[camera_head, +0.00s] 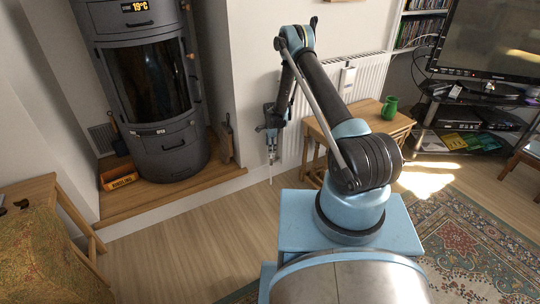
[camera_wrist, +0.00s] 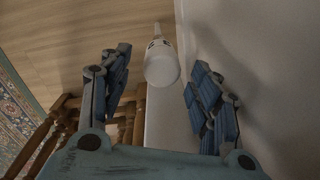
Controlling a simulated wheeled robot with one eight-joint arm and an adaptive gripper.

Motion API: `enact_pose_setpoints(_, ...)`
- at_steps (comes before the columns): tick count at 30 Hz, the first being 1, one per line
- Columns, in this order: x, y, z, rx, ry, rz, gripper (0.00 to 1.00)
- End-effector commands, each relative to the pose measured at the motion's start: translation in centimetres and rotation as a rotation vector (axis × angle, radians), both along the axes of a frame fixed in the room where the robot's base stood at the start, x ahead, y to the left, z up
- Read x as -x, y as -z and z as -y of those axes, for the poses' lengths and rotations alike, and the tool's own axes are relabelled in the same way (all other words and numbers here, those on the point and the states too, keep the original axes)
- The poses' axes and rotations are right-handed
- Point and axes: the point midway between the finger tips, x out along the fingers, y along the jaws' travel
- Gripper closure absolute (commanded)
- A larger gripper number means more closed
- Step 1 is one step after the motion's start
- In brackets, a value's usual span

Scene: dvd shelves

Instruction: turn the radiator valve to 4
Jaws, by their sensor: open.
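The white radiator valve (camera_wrist: 162,68) stands between the two fingers of my gripper (camera_wrist: 160,72) in the wrist view, with a gap on each side. Dark marks show on its collar, but I cannot read the number. In the head view my gripper (camera_head: 271,132) points down beside the left end of the white radiator (camera_head: 369,76). The valve (camera_head: 271,155) is small there, just below the fingers. My gripper is open and holds nothing.
A wooden side table (camera_head: 358,124) with a green mug (camera_head: 389,108) stands in front of the radiator, right of my gripper. A dark stove (camera_head: 160,100) stands on a wooden hearth (camera_head: 170,204) to the left. The wall is close to one finger.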

Motion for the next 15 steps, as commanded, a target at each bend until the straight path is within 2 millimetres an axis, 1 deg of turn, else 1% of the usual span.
enact_pose_setpoints(1, -0.1, 0.8, 0.0, 0.0, 0.0, 0.0, 0.43)
enact_pose_setpoints(7, -0.2, 3.5, 0.0, 0.0, 0.0, 0.0, 0.43)
enact_pose_setpoints(12, -0.2, 4.9, 0.0, 0.0, 0.0, 0.0, 0.43)
enact_pose_setpoints(15, -0.2, 5.4, 0.0, 0.0, 0.0, 0.0, 0.43)
